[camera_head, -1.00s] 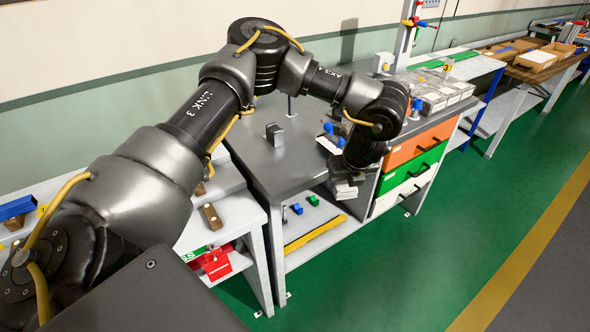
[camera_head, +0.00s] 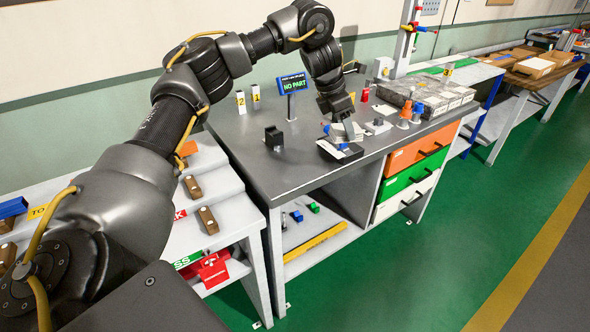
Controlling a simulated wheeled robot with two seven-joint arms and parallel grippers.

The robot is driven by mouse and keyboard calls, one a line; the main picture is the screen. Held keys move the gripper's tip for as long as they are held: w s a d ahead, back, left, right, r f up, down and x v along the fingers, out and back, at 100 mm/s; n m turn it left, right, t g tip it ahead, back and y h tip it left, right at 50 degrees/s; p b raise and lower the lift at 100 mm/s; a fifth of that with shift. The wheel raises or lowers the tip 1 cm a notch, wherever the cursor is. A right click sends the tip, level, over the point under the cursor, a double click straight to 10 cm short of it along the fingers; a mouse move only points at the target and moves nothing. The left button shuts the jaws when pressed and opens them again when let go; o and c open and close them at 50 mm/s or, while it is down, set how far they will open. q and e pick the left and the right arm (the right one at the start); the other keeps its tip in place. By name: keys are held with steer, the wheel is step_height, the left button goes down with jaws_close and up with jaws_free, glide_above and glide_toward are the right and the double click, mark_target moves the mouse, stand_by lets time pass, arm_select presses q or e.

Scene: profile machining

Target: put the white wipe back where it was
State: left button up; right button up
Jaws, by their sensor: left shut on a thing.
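The fingers hide part of the wipe. It is just above or touching a small dark tray (camera_head: 352,153) with a white sheet and a blue item at its left edge; I cannot tell which. My right gripper is not in view.
A sign reading NO PART (camera_head: 293,85) stands behind. A dark block (camera_head: 274,137) stands left. The bench's front left is clear.

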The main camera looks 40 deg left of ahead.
arm_select(q)
steer(key=shift+s+a+f, duration=0.1)
steer(key=shift+s+a, duration=0.05)
steer(key=shift+a, duration=0.1)
steer(key=s+a+f+p, duration=0.1)
steer(key=a+f, duration=0.1)
steer(key=a, duration=0.1)
steer(key=s+a+f+p, duration=0.1)
steer(key=s+a+f, duration=0.1)
steer(key=a+f, duration=0.1)
steer(key=s+a+f+p, duration=0.1)
steer(key=s+a+f, duration=0.1)
steer(key=a, duration=0.3)
steer(key=shift+s+f, duration=0.2)
steer(key=shift+f, duration=0.4)
steer(key=shift+s+a+f, duration=0.25)
steer(key=shift+a+f, duration=0.2)
steer(key=shift+f, duration=0.2)
step_height(320, 180, down, 2)
steer(key=shift+s+a+f+p, duration=0.1)
steer(key=shift+f+p, duration=0.05)
steer(key=shift+p, duration=0.7)
steer(key=shift+f, duration=0.55)
